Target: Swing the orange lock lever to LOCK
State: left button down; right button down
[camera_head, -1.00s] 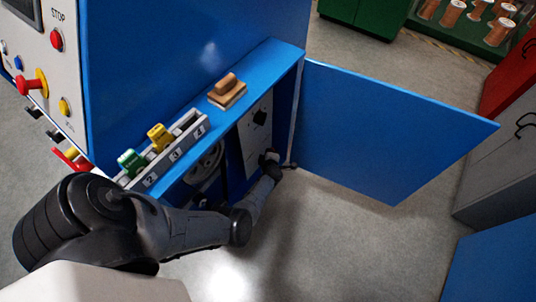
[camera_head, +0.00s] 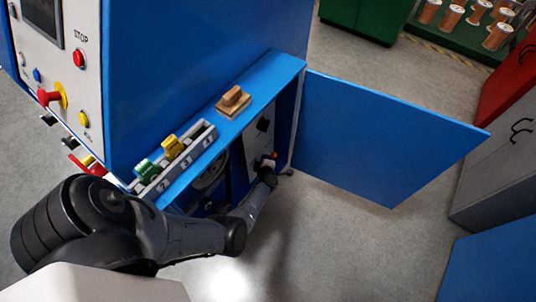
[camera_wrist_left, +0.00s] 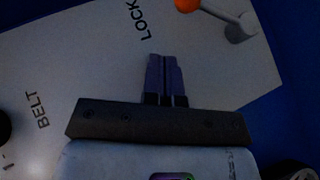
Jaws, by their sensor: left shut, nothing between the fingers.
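The lock lever (camera_wrist_left: 222,14) shows at the top right of the left wrist view, with an orange knob (camera_wrist_left: 187,4) cut by the frame's top edge and a pale arm running to a pivot on the right. The word LOCK (camera_wrist_left: 141,20) is printed on the white panel (camera_wrist_left: 60,75) to the left of the knob. My left gripper (camera_wrist_left: 165,62) is shut and empty, its fingertips below the knob and apart from it. In the head view, my left gripper (camera_head: 268,163) reaches into the open cabinet, near a small orange spot (camera_head: 274,155). My right gripper is not in view.
The blue door (camera_head: 385,135) stands open to the right of the cabinet. A wooden block (camera_head: 233,103) and a tray with green (camera_head: 147,171) and yellow (camera_head: 173,147) pieces sit on the cabinet ledge. Floor in front is clear.

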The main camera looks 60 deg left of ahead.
pick_arm(q)
jog(key=w+r+p+v, duration=0.1)
jog(key=p+v, duration=0.5)
jog(key=v, duration=0.2)
jog(key=shift+d+r, duration=0.35)
jog(key=shift+r, duration=0.05)
jog(key=shift+s, duration=0.1)
